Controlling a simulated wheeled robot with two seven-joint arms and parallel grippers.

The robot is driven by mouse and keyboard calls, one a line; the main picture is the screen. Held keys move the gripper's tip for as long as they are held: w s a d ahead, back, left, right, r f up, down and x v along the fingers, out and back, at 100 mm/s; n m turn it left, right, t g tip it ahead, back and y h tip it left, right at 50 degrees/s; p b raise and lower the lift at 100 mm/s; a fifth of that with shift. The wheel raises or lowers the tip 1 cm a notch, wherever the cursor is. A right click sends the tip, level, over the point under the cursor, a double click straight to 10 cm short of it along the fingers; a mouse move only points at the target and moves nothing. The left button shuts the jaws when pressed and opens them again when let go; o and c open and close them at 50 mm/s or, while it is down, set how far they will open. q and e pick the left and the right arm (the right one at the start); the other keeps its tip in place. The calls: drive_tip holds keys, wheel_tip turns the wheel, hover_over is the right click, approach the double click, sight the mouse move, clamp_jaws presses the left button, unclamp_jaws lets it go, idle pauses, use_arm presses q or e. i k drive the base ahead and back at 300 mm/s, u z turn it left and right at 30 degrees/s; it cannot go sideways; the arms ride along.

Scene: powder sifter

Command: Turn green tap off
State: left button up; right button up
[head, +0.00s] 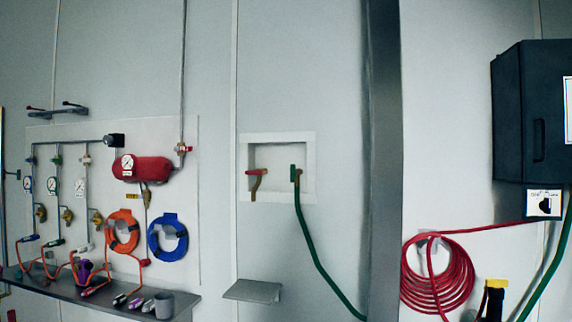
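The green tap (295,175) is in the head view, in the right half of a white-framed recess (311,160) in the wall. Its green handle points roughly upright along the tap body. A green hose (315,255) hangs from its outlet and runs down to the right. A second tap with a red handle (255,173) sits to its left in the same recess; its handle lies level and its brass spout points down. Neither of my grippers shows in the head view.
A small grey shelf (252,291) juts out below the recess. A dark vertical post (384,150) stands to the right, then a coiled red hose (437,275) and a dark cabinet (535,110). Left are gauges, a red tank (150,170) and a cluttered shelf (75,288).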

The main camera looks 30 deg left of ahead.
sight(293, 173)
drive_tip(key=u, duration=2.25)
drive_tip(key=i, duration=3.1)
drive_tip(key=z, duration=1.35)
